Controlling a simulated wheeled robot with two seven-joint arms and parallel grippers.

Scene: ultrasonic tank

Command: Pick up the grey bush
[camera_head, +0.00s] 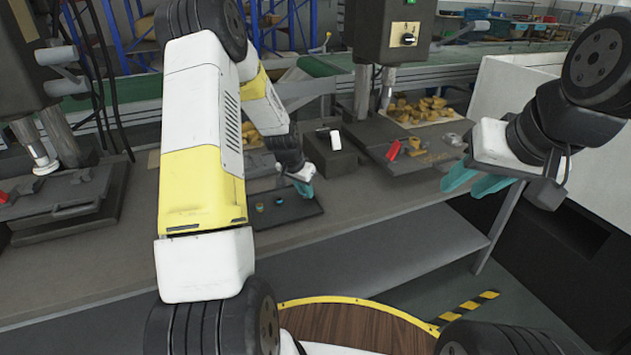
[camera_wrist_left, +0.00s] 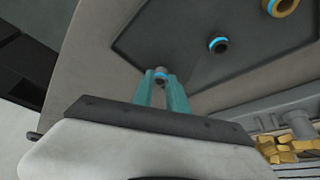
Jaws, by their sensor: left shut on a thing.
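My left gripper (camera_head: 304,188) is at the right part of the dark tray on the workbench. In the left wrist view its teal fingers (camera_wrist_left: 161,88) are shut on a small grey bush (camera_wrist_left: 160,73) with a blue ring, held at the fingertips. I cannot tell whether the bush touches the tray. In the head view the fingers hide this bush. A dark bush with a blue ring (camera_wrist_left: 218,45) and a brass-coloured bush with a blue ring (camera_wrist_left: 281,7) stand apart on the tray. My right gripper (camera_head: 476,184) is open and empty, to the right, above the bench's edge.
The dark tray (camera_head: 298,213) lies near the bench's front edge. A dark block with a white-faced item (camera_head: 336,140) stands behind it. A red part (camera_head: 393,150) and a pile of brass parts (camera_head: 425,110) lie by the press on the right. The bench (camera_head: 375,205) is bare right of the tray.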

